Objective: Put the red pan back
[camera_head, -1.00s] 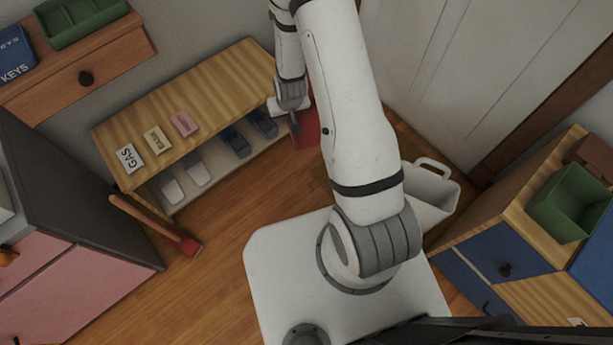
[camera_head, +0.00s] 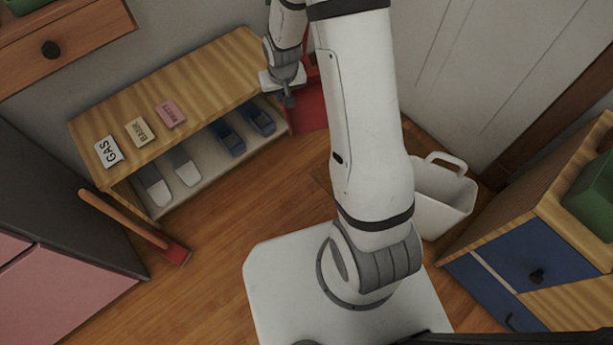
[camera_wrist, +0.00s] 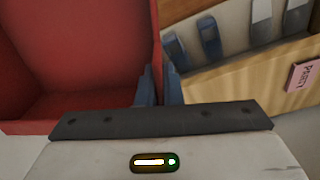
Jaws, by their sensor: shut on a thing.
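The red pan (camera_wrist: 75,60) fills the left of the wrist view as an open, box-like red shape with raised walls. In the head view the red pan (camera_head: 311,108) is at the right end of the wooden bench, partly hidden by my arm. My gripper (camera_wrist: 158,86) has its two blue-grey fingers closed on the pan's right wall edge. In the head view my gripper (camera_head: 288,98) is by the bench's right front corner. Whether the pan touches the floor or bench is hidden.
The wooden bench (camera_head: 205,78) has labelled cards on top and shoes on its lower shelf. A long wooden handle with a red head (camera_head: 172,252) lies at the left. A white bin (camera_head: 440,205) stands right of my arm. Floor (camera_head: 240,190) before the bench is clear.

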